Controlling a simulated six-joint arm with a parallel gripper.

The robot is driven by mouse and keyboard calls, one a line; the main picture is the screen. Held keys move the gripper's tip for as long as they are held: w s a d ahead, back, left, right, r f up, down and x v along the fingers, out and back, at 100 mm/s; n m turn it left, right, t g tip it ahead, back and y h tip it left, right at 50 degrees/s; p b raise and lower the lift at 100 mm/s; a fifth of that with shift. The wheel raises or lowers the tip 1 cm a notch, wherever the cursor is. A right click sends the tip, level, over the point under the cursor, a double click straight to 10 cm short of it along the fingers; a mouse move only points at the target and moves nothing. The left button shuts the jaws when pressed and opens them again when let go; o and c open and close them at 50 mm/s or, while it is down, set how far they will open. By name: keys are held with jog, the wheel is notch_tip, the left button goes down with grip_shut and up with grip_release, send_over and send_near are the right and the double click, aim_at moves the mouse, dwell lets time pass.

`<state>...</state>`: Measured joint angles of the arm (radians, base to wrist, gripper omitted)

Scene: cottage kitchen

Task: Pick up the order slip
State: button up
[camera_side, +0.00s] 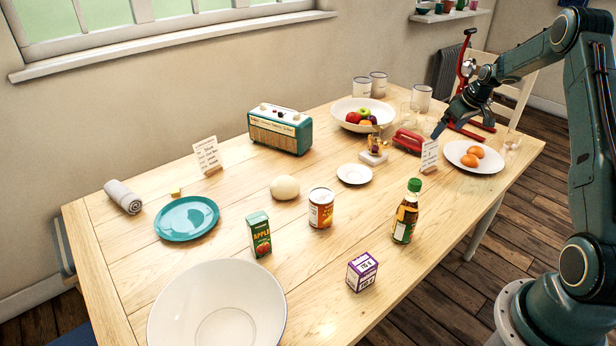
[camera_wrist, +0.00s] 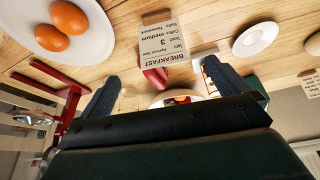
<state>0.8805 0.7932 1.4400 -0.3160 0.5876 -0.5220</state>
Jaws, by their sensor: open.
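I see no contact with the slip. A second card (camera_side: 207,155) stands farther left, beside the radio.
A plate of eggs (camera_side: 474,156) lies right of the slip. A red object (camera_side: 408,141) and a small stand (camera_side: 374,150) are at its left. A fruit bowl (camera_side: 363,115) and red press (camera_side: 468,92) are behind. A saucer (camera_side: 354,174) and sauce bottle (camera_side: 405,212) are nearby.

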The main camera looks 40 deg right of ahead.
aim_at(431, 150)
jog(key=shift+x, duration=4.15)
jog(key=shift+f, duration=0.1)
jog(key=shift+x, duration=2.45)
jog(key=shift+a, duration=0.15)
jog(key=c, duration=1)
notch_tip(431, 150, up, 20)
